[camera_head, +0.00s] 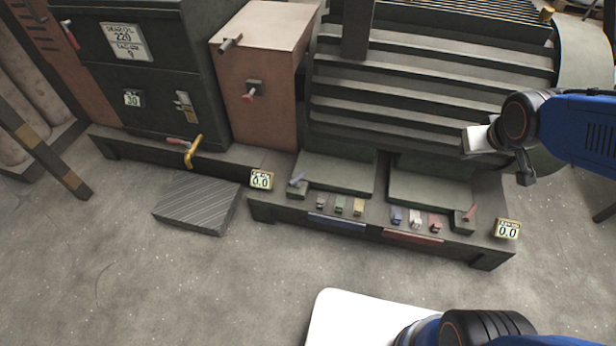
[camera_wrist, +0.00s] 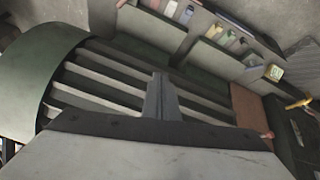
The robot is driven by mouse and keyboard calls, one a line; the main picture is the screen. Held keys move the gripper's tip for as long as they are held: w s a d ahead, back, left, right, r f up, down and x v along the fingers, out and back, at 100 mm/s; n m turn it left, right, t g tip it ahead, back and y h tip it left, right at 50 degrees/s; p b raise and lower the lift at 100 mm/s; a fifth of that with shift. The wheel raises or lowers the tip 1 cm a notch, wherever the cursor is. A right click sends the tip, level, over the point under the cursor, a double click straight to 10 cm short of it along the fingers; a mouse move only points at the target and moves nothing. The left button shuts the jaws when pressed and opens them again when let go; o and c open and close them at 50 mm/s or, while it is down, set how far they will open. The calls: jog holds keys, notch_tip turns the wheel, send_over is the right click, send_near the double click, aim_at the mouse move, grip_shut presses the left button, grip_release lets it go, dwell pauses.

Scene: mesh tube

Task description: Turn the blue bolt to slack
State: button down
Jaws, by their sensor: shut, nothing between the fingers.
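The blue bolt (camera_head: 397,215) is a small blue block on the front ledge, left of a white and a red one. It also shows, small, near the top of the wrist view (camera_wrist: 187,14). Its turn position is too small to tell. My gripper (camera_head: 470,141) is shut and empty at the right, above the ribbed drum and well apart from the bolt. A yellow gauge (camera_head: 507,229) at the ledge's right end appears to read 0.0, as does another (camera_head: 261,179) at the left.
The ribbed drum (camera_head: 430,100) and an upright post (camera_head: 358,28) stand behind the ledge. A brown box (camera_head: 262,85) and a dark cabinet (camera_head: 150,75) stand left. A grey step (camera_head: 197,204) lies on the floor. Floor before the ledge is mostly clear.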

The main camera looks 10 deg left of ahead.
jog(key=w+a+f+n+y, duration=0.1)
jog(key=w+a+f+n, duration=0.1)
jog(key=w+a+f, duration=0.45)
jog(key=n+g+y, duration=0.2)
jog(key=n+y, duration=0.4)
jog(key=n, duration=0.1)
send_near(297, 182)
jog(key=w+f, duration=0.4)
jog(key=shift+w+a+f, duration=0.1)
jog(key=shift+w+a, duration=0.05)
jog(key=shift+a, duration=0.25)
jog(key=shift+w+a+f, duration=0.1)
jog(key=shift+w+a, duration=0.1)
jog(key=shift+a, duration=0.2)
